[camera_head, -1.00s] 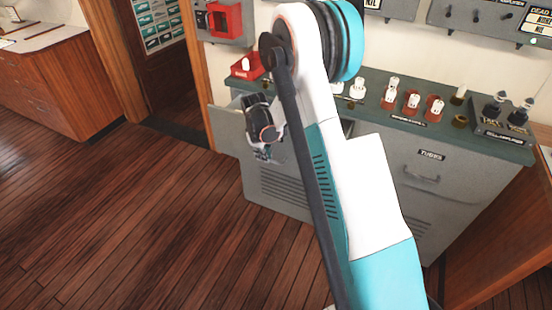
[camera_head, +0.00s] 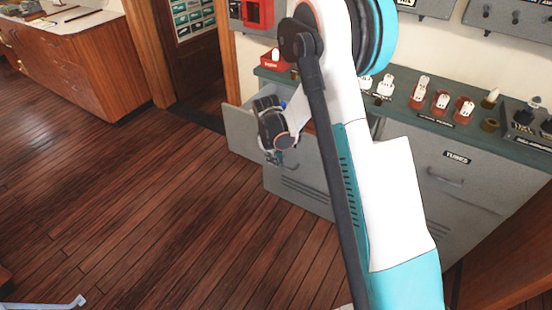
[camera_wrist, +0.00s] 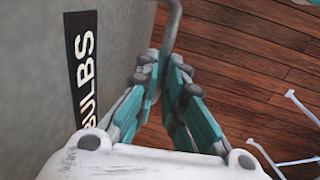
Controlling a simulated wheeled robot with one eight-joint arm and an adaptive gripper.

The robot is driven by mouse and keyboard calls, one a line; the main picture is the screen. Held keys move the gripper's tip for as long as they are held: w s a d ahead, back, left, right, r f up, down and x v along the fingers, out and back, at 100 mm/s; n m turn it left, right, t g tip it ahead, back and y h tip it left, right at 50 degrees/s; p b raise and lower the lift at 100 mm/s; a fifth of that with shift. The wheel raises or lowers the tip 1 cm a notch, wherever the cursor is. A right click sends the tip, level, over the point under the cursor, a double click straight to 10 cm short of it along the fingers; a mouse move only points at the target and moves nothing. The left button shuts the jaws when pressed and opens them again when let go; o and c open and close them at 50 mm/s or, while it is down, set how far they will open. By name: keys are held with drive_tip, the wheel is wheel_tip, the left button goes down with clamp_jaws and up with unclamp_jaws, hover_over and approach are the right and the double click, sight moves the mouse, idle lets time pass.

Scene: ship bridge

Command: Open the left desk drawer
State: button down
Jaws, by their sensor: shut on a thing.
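The left desk drawer (camera_head: 243,133) is grey and stands partly pulled out of the grey cabinet under the green counter. Its inside shows a little behind my wrist, with something blue in it. In the wrist view its front carries a black label (camera_wrist: 86,75) reading "BULBS". A grey bar handle (camera_wrist: 172,28) stands off that front. My gripper (camera_wrist: 168,72) is shut on the handle, with its teal fingers on either side of it. In the head view my gripper (camera_head: 277,158) is at the drawer front, and my arm hides much of the drawer and the handle.
A closed drawer labelled "TUBES" (camera_head: 452,165) is to the right. Several bulbs and sockets stand on the green counter (camera_head: 400,104), with a red box (camera_head: 277,60) at its left end. The wooden floor (camera_head: 150,200) to the left is clear.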

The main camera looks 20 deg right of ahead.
drive_tip(key=c, duration=1.7)
unclamp_jaws()
drive_tip(key=r, duration=0.4)
drive_tip(key=s+a+r, duration=0.1)
drive_tip(key=r, duration=0.6)
drive_tip(key=shift+s+a+r, duration=0.15)
drive_tip(key=shift+a+r, duration=0.25)
